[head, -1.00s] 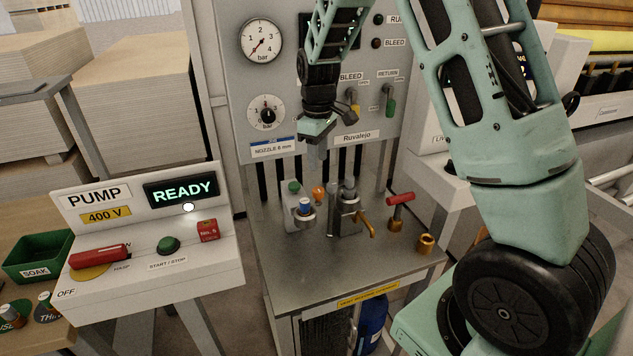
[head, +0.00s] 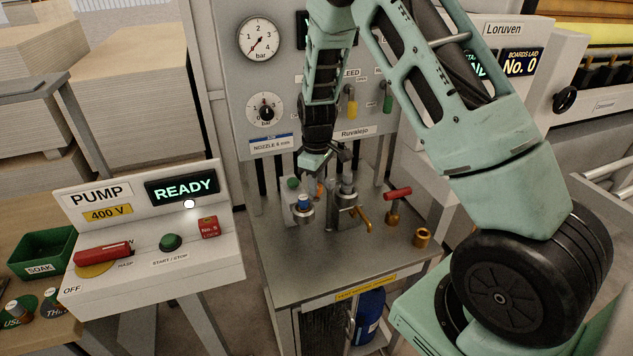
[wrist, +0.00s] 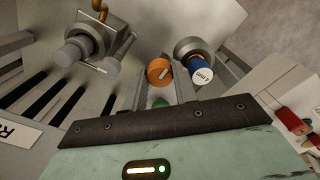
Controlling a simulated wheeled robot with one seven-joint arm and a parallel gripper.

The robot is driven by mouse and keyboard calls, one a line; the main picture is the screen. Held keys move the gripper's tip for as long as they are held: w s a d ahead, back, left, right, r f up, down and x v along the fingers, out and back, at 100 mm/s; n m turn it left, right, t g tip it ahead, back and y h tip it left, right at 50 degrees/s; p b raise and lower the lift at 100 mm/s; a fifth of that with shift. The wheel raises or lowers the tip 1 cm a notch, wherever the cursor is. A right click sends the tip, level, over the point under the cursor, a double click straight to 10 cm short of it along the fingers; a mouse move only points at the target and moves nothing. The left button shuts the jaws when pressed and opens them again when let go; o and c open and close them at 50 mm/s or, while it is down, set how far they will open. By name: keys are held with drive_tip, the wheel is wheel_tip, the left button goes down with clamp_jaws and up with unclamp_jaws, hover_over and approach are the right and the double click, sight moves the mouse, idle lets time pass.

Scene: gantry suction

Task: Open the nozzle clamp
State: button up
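A grey metal clamp block (head: 342,210) with upright grey cylinders stands on the steel table. Its brass lever (head: 362,220) sticks out at the front right. In the wrist view the block (wrist: 105,35) and its lever (wrist: 102,8) are at the upper left. My gripper (head: 311,178) is above the capped nozzles, left of and behind the clamp. In the wrist view its fingers (wrist: 163,92) look apart and empty, with a green cap (wrist: 160,103) and an orange cap (wrist: 158,70) showing between or just beyond them. A blue cap marked 4 mm (wrist: 201,72) is close by.
A red-handled valve (head: 397,194) and a brass ring (head: 423,238) stand on the table's right. The gauge panel (head: 285,100) rises behind. The pump box (head: 150,240), showing READY, is at the left. The table's front (head: 310,270) is clear.

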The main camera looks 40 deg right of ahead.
drive_tip(key=shift+c, duration=0.4)
drive_tip(key=shift+m, duration=0.3)
drive_tip(key=m, duration=0.2)
drive_tip(key=shift+m+b, duration=0.3)
drive_tip(key=shift+b, duration=0.1)
drive_tip(key=m, duration=0.4)
drive_tip(key=shift+m, duration=0.3)
drive_tip(key=m, duration=0.4)
drive_tip(key=shift+r, duration=0.1)
drive_tip(key=shift+w+m, duration=0.1)
drive_tip(key=shift+m, duration=1.9)
drive_tip(key=o, duration=0.7)
